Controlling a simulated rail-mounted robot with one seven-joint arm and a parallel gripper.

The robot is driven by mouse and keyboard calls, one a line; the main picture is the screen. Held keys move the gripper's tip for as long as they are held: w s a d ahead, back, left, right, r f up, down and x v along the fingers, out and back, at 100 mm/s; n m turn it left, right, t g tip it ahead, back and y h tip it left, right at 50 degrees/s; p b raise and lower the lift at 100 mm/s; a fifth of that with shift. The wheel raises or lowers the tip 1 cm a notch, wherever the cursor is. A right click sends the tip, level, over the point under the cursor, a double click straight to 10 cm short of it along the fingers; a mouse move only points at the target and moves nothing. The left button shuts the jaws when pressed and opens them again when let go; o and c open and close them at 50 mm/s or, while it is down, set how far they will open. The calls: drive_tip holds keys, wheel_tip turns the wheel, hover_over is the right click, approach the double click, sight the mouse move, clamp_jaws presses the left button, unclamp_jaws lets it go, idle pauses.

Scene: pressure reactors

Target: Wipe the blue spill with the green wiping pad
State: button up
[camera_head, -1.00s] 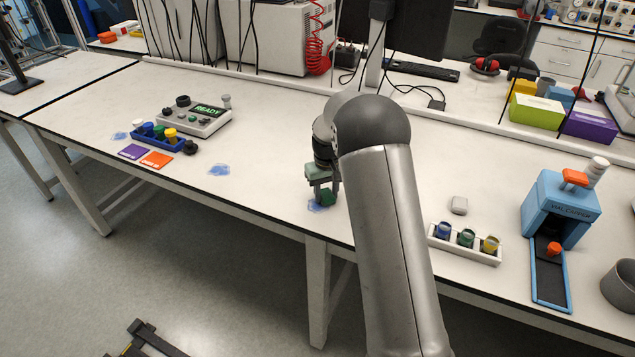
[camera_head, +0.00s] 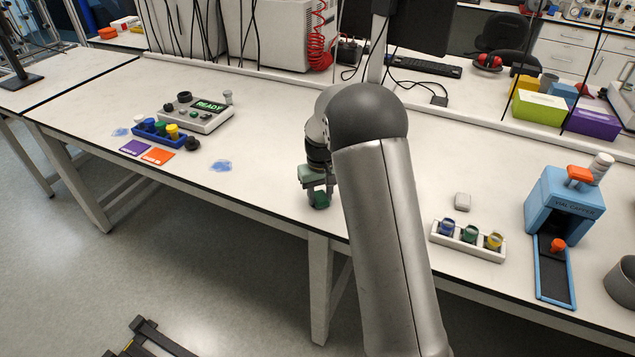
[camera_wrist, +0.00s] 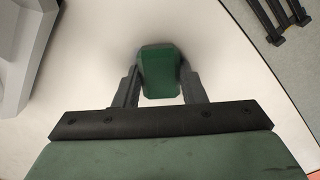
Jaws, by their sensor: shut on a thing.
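My gripper (camera_head: 320,193) is shut on the green wiping pad (camera_head: 320,200), at or close above the table near its front edge. In the wrist view the pad (camera_wrist: 159,72) sits between the two fingers (camera_wrist: 160,90), with white table around it. I cannot tell whether the pad touches the table. No blue shows around the pad now; anything right under it is hidden. One blue spill (camera_head: 221,166) lies on the table to the left of my gripper. Another blue spill (camera_head: 121,132) lies farther left, beside the blue rack.
The blue rack (camera_head: 160,138) with several caps, purple (camera_head: 134,147) and orange (camera_head: 157,156) cards and a grey READY device (camera_head: 197,113) stand at left. A white vial rack (camera_head: 467,242) and blue capper (camera_head: 563,210) stand at right. The table between pad and middle spill is clear.

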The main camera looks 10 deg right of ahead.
sight(314, 211)
drive_tip(key=s+a, duration=0.2)
drive_tip(key=shift+s+f, duration=0.1)
drive_tip(key=shift+s, duration=0.2)
drive_tip(key=shift+a, duration=0.15)
drive_tip(key=shift+w+d, duration=0.2)
drive_tip(key=shift+w, duration=0.45)
drive_tip(key=shift+w+d, duration=0.2)
drive_tip(key=shift+w, duration=0.45)
drive_tip(key=shift+w+d+p, duration=0.35)
drive_tip(key=shift+w+d, duration=0.6)
drive_tip(key=shift+w, duration=0.25)
drive_tip(key=shift+w+d+p, duration=0.35)
drive_tip(key=shift+w+d, duration=0.55)
drive_tip(key=shift+w, duration=0.25)
drive_tip(key=shift+w+d+r, duration=0.2)
drive_tip(key=shift+w+r, duration=0.05)
wheel_tip(314, 211, up, 8)
drive_tip(key=p, duration=0.4)
